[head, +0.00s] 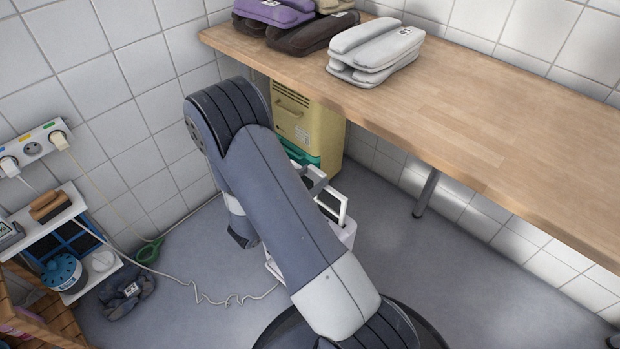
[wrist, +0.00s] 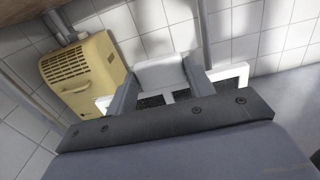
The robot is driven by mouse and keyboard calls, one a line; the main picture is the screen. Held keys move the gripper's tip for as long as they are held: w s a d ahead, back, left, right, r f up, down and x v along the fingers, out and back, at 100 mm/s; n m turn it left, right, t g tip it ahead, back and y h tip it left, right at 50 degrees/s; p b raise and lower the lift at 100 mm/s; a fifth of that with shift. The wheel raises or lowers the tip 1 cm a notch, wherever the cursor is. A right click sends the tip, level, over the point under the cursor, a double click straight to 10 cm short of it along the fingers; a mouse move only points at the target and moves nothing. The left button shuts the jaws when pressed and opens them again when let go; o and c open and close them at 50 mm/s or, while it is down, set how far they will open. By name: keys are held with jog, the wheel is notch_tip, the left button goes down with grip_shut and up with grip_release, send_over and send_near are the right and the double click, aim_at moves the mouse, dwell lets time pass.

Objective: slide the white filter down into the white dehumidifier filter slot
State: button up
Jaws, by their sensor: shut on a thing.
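The white filter (head: 344,209), a white frame with dark mesh, shows beside my forearm in the head view, tilted. In the wrist view its white frame (wrist: 235,74) runs behind my fingers. My gripper (wrist: 160,72) is shut on the filter, with a white part of it between the two grey fingers. In the head view only a piece of my gripper (head: 316,179) shows past the arm. The white dehumidifier (head: 346,236) stands on the floor just below the filter, mostly hidden by my arm. The slot is hidden, so I cannot tell whether the filter's lower edge is inside it.
A yellow dehumidifier (head: 302,122) stands under the wooden worktop (head: 480,130), close behind the filter; it also shows in the wrist view (wrist: 84,72). A white cord (head: 205,299) crosses the floor at left. Floor right of the arm is clear.

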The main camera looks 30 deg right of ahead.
jog(key=shift+f+b, duration=3.55)
jog(key=shift+f, duration=1.05)
jog(key=o, duration=1.3)
jog(key=shift+c, duration=0.2)
jog(key=shift+a, duration=0.1)
jog(key=p+v, duration=0.3)
jog(key=v, duration=0.7)
jog(key=shift+s+a, duration=0.15)
jog(key=shift+a, duration=0.15)
jog(key=b+x, duration=0.3)
jog(key=x, duration=0.7)
jog(key=shift+d, duration=0.5)
jog(key=shift+a+r+p, duration=0.1)
jog(key=shift+r+p, duration=0.2)
jog(key=shift+r, duration=0.05)
